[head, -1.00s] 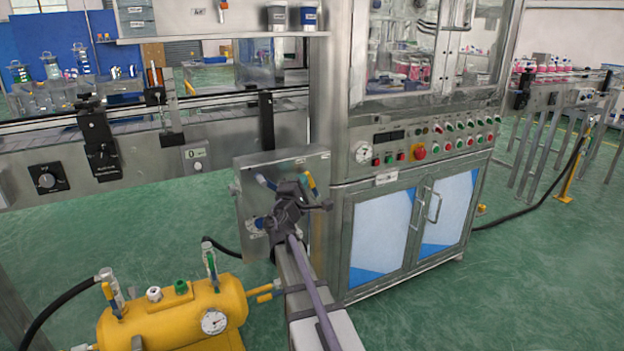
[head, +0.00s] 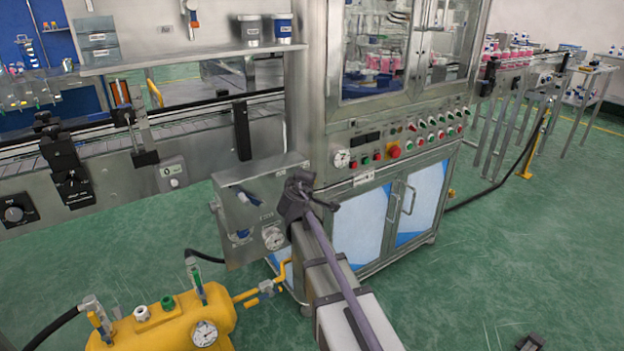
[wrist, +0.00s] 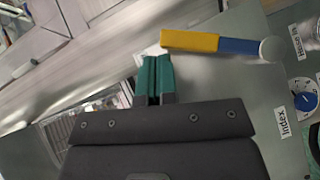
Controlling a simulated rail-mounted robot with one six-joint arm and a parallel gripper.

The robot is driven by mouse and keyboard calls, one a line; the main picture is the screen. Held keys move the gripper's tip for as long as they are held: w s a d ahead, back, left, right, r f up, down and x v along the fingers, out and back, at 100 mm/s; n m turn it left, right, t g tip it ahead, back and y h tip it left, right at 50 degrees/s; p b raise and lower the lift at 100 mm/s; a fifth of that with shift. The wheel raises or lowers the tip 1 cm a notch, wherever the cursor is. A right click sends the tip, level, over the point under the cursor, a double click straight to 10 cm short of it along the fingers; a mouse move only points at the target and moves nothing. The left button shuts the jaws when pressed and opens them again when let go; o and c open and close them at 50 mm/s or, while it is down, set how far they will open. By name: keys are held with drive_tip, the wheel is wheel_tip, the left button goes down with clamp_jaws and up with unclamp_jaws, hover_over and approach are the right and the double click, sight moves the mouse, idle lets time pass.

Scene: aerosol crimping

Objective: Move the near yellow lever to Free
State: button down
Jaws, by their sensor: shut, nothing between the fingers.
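A lever with a yellow grip (wrist: 190,41) and a blue shank ending at a round pale pivot lies nearly level in the wrist view, on a metal panel (head: 238,240). My gripper (wrist: 156,62) has its green fingers together and empty, with the tips just below the yellow end. I cannot tell whether they touch it. In the head view my gripper (head: 298,180) is at the panel's right side and the yellow grip is hidden. An "Index" label (wrist: 284,122) shows on the panel; I cannot read Free anywhere.
A blue dial (wrist: 303,101) sits at the wrist view's right edge. In the head view a blue lever (head: 247,197) and a gauge (head: 273,237) are on the panel. A yellow tank (head: 165,325) stands lower left; a steel cabinet (head: 375,215) is right of the panel.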

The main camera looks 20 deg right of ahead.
drive_tip(key=shift+w+d+f, duration=0.1)
drive_tip(key=shift+d, duration=0.3)
drive_tip(key=shift+d, duration=0.1)
idle(0.3)
drive_tip(key=r+p+v, duration=0.1)
drive_tip(key=p+v, duration=0.2)
drive_tip(key=v, duration=0.7)
drive_tip(key=shift+d+r, duration=0.3)
